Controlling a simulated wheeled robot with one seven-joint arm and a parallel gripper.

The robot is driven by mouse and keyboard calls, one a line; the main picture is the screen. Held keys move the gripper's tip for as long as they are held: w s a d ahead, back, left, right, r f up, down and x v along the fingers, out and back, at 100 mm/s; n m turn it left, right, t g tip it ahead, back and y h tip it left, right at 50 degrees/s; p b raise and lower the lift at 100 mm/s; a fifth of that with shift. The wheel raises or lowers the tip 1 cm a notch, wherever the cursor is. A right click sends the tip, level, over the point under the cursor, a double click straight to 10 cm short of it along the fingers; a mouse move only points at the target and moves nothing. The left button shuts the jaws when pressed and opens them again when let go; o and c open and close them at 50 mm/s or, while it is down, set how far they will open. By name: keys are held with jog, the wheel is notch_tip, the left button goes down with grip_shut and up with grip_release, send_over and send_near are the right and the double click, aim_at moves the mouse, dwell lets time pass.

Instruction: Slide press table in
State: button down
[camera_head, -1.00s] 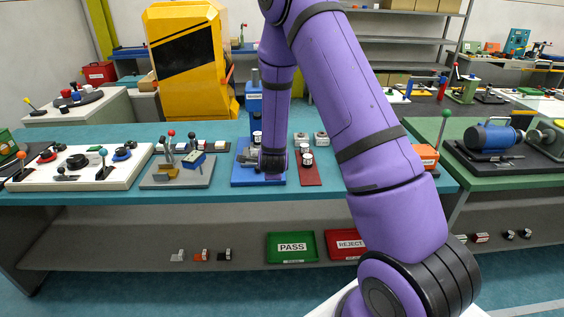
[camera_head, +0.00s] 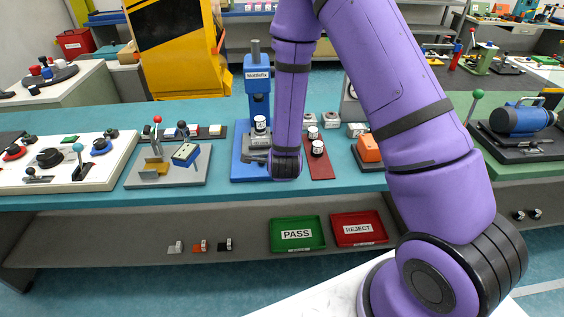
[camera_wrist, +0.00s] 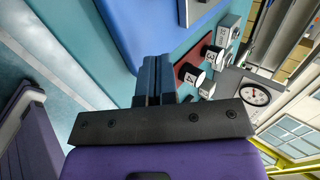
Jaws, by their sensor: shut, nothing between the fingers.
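The blue press (camera_head: 257,84) stands on the bench with its upright ram housing and a flat blue base (camera_head: 240,168). A grey piece, likely the press table (camera_head: 256,157), shows low on the base, partly hidden by my wrist. A white cylinder with a dark top (camera_head: 260,124) stands under the ram. In the wrist view my gripper (camera_wrist: 154,62) is shut and empty, its fingers together near the edge of the blue base (camera_wrist: 165,20). In the head view my wrist covers the front right of the base and hides the fingers. Contact with the table cannot be told.
A red mat (camera_head: 320,171) with labelled cylinders (camera_head: 317,148) lies right of the press. A grey lever fixture (camera_head: 170,168) stands to the left. An orange block (camera_head: 369,148) is further right. Green PASS (camera_head: 297,233) and red REJECT (camera_head: 359,229) trays sit on the shelf below.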

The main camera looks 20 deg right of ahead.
jog(key=x, duration=0.4)
jog(key=shift+w+f, duration=0.25)
jog(key=shift+w, duration=0.1)
jog(key=shift+w+d+r, duration=0.1)
jog(key=shift+w+d, duration=0.1)
jog(key=shift+w, duration=0.35)
jog(key=shift+w+d, duration=0.2)
jog(key=shift+w, duration=0.3)
jog(key=shift+w+d, duration=0.2)
jog(key=shift+w, duration=0.45)
jog(key=shift+w, duration=0.1)
jog(key=w, duration=0.2)
jog(key=w+d, duration=0.1)
jog(key=w, duration=0.1)
jog(key=shift+w+d, duration=0.25)
jog(key=shift+w+r, duration=0.1)
jog(key=v, duration=1.1)
